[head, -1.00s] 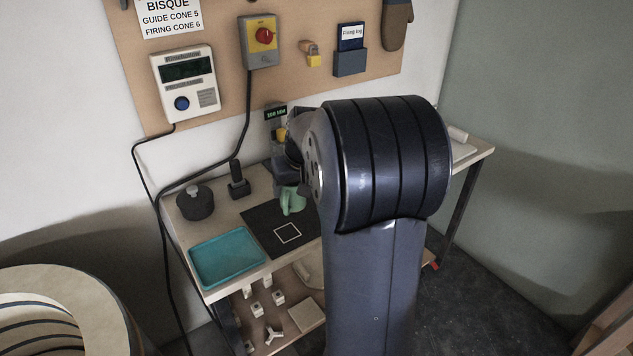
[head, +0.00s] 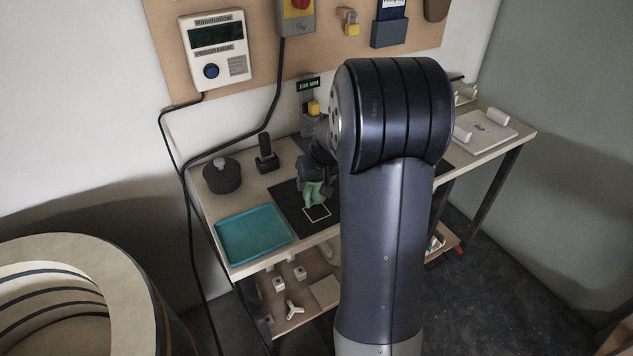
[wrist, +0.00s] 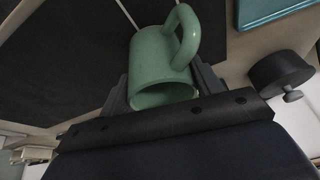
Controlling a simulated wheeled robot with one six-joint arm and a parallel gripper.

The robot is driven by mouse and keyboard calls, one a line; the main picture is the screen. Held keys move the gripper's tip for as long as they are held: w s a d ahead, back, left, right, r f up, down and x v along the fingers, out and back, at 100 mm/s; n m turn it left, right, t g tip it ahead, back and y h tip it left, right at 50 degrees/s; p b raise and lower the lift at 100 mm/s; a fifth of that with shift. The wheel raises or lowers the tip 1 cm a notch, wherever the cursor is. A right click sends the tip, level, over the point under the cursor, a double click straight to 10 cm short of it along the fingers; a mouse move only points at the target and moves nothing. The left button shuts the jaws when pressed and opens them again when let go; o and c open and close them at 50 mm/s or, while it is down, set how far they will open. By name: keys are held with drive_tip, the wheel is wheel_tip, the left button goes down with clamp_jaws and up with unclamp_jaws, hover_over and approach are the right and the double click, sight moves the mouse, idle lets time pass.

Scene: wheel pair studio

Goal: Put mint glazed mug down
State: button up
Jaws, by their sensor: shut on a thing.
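The mint glazed mug (head: 311,193) is in my gripper, over the black mat (head: 285,203) by the white square outline (head: 317,212). In the wrist view the mug (wrist: 160,68) sits between the two fingers, its handle pointing up and right in the picture. My gripper (wrist: 163,88) is shut on the mug body. In the head view my gripper (head: 314,183) is partly hidden behind my arm. I cannot tell whether the mug's base touches the mat.
A teal tray (head: 254,234) lies left of the mat. A dark round pot with a knob (head: 222,177) and a black upright holder (head: 266,155) stand behind it. A white board (head: 484,133) lies at the bench's right end. A lower shelf holds small kiln pieces (head: 292,308).

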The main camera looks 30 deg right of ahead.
drive_tip(key=shift+f, duration=0.35)
drive_tip(key=o, duration=1.1)
drive_tip(key=shift+o, duration=0.2)
drive_tip(key=shift+r, duration=0.25)
drive_tip(key=v, duration=1.2)
drive_tip(key=shift+p, duration=0.45)
drive_tip(key=shift+f, duration=0.1)
